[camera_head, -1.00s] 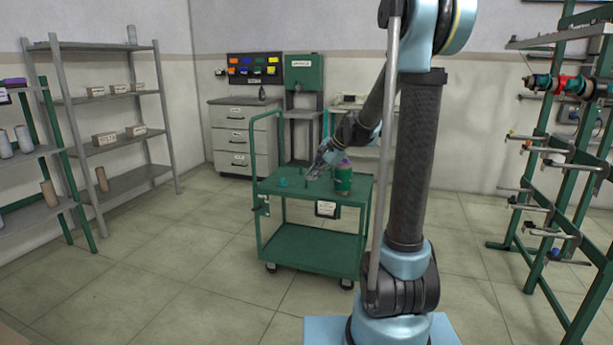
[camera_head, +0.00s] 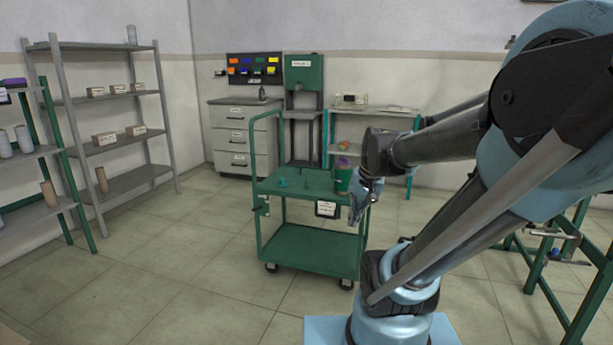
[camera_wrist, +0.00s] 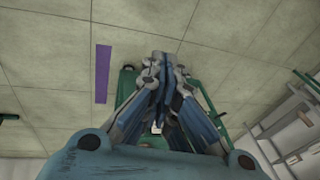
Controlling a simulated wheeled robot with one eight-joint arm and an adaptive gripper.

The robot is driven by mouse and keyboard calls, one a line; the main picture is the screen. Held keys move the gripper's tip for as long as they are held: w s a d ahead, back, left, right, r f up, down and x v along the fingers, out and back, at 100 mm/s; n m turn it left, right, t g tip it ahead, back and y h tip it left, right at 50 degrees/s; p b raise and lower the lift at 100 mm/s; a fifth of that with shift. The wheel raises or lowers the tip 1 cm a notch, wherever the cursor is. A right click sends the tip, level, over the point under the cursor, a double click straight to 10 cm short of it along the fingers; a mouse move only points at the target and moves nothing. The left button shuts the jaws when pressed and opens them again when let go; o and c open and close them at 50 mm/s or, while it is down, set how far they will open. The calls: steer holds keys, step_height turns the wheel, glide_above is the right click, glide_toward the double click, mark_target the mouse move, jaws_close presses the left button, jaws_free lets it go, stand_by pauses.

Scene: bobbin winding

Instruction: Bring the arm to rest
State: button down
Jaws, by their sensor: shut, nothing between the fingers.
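My gripper (camera_head: 359,212) is shut and empty. In the head view it hangs pointing down at the right front of the green cart (camera_head: 292,188), apart from the floor. Part of the green cart (camera_wrist: 126,82) shows behind the fingers there.
A green bobbin (camera_head: 342,178) with a purple top stands on the cart's right side, close behind my gripper. Grey shelves (camera_head: 110,100) stand at the left, a drawer cabinet (camera_head: 240,138) at the back. A green rack (camera_head: 550,265) is partly hidden at right. Floor left of the cart is clear.

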steer(key=s+d+f+n+h, duration=0.2)
steer(key=s+f, duration=0.4)
steer(key=s, duration=0.3)
steer(key=d+n, duration=0.1)
steer(key=d, duration=0.1)
steer(key=shift+s+d, duration=0.3)
steer(key=shift+d, duration=0.1)
steer(key=shift+w+f, duration=0.2)
steer(key=shift+w, duration=0.3)
